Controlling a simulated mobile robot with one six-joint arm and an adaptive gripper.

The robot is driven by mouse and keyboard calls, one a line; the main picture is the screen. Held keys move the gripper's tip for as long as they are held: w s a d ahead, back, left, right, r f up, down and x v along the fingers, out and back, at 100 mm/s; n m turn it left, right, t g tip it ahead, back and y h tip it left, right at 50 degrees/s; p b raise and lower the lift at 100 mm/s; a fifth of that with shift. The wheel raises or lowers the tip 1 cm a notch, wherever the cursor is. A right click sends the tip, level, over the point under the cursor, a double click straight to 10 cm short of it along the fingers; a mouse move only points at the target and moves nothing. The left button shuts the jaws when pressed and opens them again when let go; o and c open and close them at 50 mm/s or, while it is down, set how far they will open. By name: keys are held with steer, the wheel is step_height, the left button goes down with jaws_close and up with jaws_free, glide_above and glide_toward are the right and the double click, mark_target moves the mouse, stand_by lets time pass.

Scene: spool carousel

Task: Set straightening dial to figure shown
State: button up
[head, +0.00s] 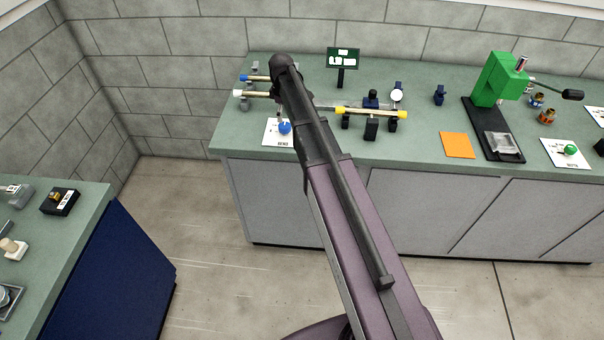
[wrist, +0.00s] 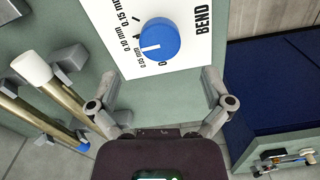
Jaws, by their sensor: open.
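The blue dial knob (wrist: 159,39) sits on a white plate (wrist: 188,60) marked BEND, with a millimetre scale including 0.10 and 0.15. A pale mark on the knob points left toward the scale; its exact setting is hard to read. In the head view the knob (head: 285,128) is on its plate (head: 270,138) near the bench's front edge. My gripper (wrist: 160,76) is open and empty, its fingers apart on either side below the knob, not touching it. In the head view my arm hides the gripper. A dark green sign (head: 342,58) stands behind; its white tiles are too small to read.
Rods with a blue cap (head: 243,77) and a white cap (head: 238,93) lie left of my arm. A yellow-ended rod (head: 372,112) rests on supports, near a round gauge (head: 397,95). A green press (head: 495,80) and orange mat (head: 457,145) are farther right.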

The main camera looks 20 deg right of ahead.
mark_target(284, 125)
steer(key=shift+r+p, duration=3.45)
steer(key=shift+r, duration=0.35)
steer(key=s+f+m+b, duration=0.3)
steer(key=s, duration=0.6)
steer(key=s+a+f+m+b, duration=0.1)
steer(key=s+f+m+b, duration=0.2)
steer(key=s, duration=0.7)
steer(key=s+f+m+b, duration=0.3)
steer(key=s+m, duration=0.2)
steer(key=s, duration=0.4)
steer(key=shift+s+a+f, duration=0.15)
steer(key=shift+s+a, duration=0.1)
steer(key=shift+a, duration=0.15)
